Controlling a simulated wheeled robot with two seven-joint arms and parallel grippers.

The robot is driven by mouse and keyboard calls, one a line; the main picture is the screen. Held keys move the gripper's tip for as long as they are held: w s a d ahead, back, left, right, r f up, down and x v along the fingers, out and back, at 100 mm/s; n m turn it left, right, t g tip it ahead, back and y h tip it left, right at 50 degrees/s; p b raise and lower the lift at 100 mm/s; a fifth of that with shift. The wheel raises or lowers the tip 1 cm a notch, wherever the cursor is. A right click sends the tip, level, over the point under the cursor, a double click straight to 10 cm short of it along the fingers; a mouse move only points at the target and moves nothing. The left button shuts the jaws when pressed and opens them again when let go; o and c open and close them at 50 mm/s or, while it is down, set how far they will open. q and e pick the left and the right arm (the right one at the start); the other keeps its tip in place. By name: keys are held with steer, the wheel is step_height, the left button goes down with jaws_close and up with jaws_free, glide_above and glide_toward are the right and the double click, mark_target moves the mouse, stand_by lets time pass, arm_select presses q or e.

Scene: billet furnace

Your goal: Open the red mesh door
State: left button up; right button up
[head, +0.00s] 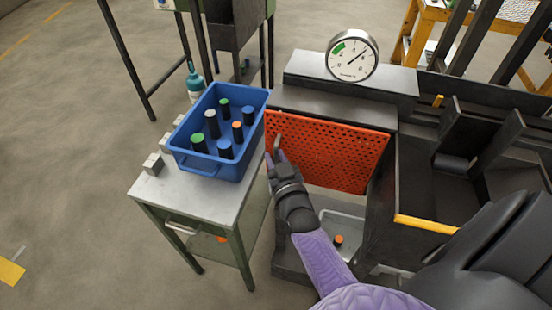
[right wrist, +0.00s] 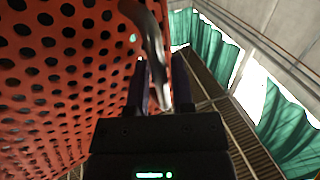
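The red mesh door (head: 330,155) is a flat perforated panel across the front of the dark furnace housing, below its grey top. I cannot tell whether it stands slightly ajar. A curved metal handle (right wrist: 155,45) sits near the door's left edge; it also shows in the head view (head: 277,143). My right gripper (head: 277,157) is at this handle, its fingers pointing up along the door. In the right wrist view the handle runs between the two fingers (right wrist: 160,85) and fills the narrow gap, so it looks shut on it. My left gripper is not in view.
A blue bin (head: 215,165) with several dark, color-capped cylinders stands on a small metal table (head: 160,190) left of the door. A gauge (head: 352,56) stands on the housing. A grey tray (head: 345,225) lies below the door. Open floor (head: 70,130) spreads at left.

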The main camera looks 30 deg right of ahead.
jaws_close()
stand_by(1.3)
